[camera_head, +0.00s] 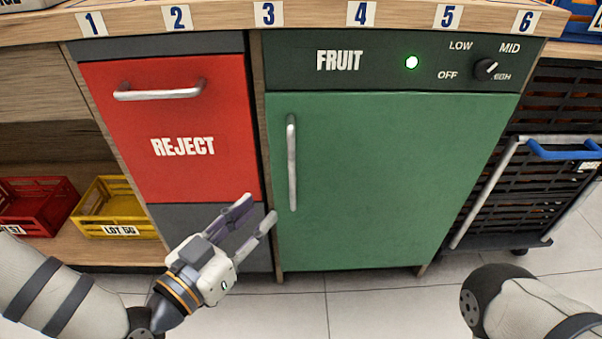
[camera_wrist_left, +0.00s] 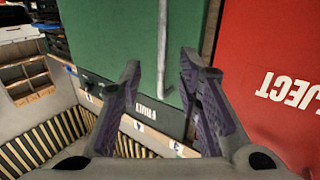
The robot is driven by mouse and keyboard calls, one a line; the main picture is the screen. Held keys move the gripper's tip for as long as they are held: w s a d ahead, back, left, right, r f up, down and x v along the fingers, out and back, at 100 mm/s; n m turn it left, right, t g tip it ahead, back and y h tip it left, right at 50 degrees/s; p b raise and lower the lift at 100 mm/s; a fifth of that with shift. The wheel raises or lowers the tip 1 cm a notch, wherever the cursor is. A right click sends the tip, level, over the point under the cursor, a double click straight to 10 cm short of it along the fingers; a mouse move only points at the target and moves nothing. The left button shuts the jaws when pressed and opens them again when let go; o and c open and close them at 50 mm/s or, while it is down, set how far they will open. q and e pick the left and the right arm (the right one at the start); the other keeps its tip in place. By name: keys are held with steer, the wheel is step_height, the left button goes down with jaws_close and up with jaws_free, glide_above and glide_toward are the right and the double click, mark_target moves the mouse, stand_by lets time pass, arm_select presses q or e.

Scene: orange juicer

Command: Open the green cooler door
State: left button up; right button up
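The green cooler door (camera_head: 390,170) is shut under a dark panel (camera_head: 340,62) marked FRUIT. Its vertical metal handle (camera_head: 292,165) is on the door's left side. My left gripper (camera_head: 258,208) is open and empty, below and left of the handle, with its fingers pointing up and right. In the left wrist view the handle (camera_wrist_left: 162,50) appears between the two spread fingers, against the green door (camera_wrist_left: 110,45); no contact shows. Part of my right arm is at the lower right of the head view, and its gripper is out of view.
A red REJECT drawer (camera_head: 170,130) with a horizontal handle (camera_head: 158,93) adjoins the cooler's left side. A yellow crate (camera_head: 118,207) and a red crate (camera_head: 40,205) sit on a low shelf. A dark trolley (camera_head: 525,170) stands to the right. The floor before the door is clear.

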mark_target(290, 172)
arm_select(q)
steer(key=b+x, duration=0.1)
steer(key=x, duration=0.2)
steer(key=r+b+x, duration=0.1)
steer(key=x, duration=0.3)
steer(key=b+x, duration=0.1)
steer(key=x, duration=0.3)
steer(key=shift+w+a+r, duration=0.1)
steer(key=shift+w+r, duration=0.05)
steer(key=shift+r, duration=0.05)
steer(key=shift+w+d+r, duration=0.1)
steer(key=shift+w+d, duration=0.15)
steer(key=shift+w, duration=0.2)
jaws_close()
arm_select(e)
steer(key=f, duration=0.1)
steer(key=s+f, duration=0.1)
steer(key=f, duration=0.1)
steer(key=shift+s+a+g, duration=0.1)
steer(key=shift+s+g, duration=0.15)
steer(key=shift+g, duration=0.05)
